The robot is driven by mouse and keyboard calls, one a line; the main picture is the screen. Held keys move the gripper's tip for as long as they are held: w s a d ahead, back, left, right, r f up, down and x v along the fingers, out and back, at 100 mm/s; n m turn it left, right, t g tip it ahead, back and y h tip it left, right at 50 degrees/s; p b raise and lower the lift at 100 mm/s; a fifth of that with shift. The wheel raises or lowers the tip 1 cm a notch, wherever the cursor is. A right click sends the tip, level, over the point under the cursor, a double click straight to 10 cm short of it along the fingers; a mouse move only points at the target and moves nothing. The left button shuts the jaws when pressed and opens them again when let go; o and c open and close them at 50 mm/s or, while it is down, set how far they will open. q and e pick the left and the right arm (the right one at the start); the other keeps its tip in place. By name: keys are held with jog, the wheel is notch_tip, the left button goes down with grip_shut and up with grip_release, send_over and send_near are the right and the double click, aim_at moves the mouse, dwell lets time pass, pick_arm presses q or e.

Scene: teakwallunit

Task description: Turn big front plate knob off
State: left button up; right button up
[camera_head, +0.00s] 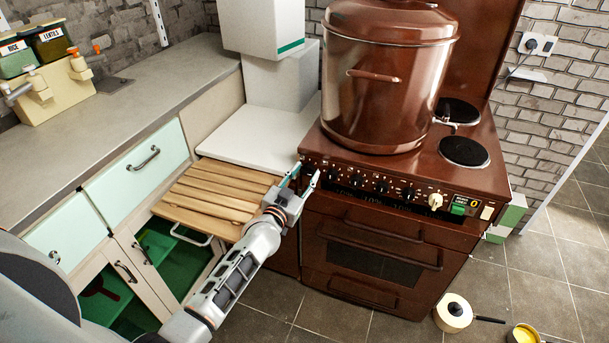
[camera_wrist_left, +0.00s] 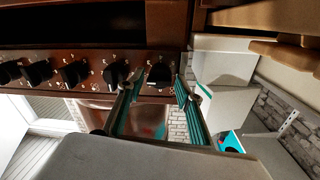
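The brown stove (camera_head: 370,225) carries a row of black knobs on its front panel; which one belongs to the big front plate I cannot read. My left gripper (camera_head: 304,179) is at the left end of this row. In the left wrist view the left gripper (camera_wrist_left: 160,88) is open, its two fingers on either side of the end knob (camera_wrist_left: 160,73). Whether they touch it I cannot tell. The neighbouring black knob (camera_wrist_left: 116,72) is just beside one finger. The front hotplate (camera_head: 464,151) is bare. My right gripper is not in view.
A large brown pot (camera_head: 385,85) stands on the stove top. A slatted wooden board (camera_head: 215,195) juts out beside my left forearm. A cream pan (camera_head: 453,312) and a yellow container (camera_head: 524,334) are on the floor to the right.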

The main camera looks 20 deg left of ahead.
pick_arm(q)
jog(key=c, duration=0.6)
jog(key=shift+n, duration=0.4)
jog(key=n+p, duration=0.1)
jog(key=n, duration=0.1)
jog(key=shift+a+r+n, duration=0.1)
jog(key=shift+n, duration=0.2)
jog(key=n, duration=0.4)
jog(key=shift+n+t, duration=0.3)
jog(key=shift+n, duration=0.1)
jog(key=n, duration=0.4)
jog(key=shift+n+y+p, duration=0.3)
jog(key=shift+n, duration=0.1)
jog(key=n, duration=0.5)
jog(key=shift+f+n+y, duration=0.2)
jog(key=shift+n+y, duration=0.1)
jog(key=shift+n, duration=0.1)
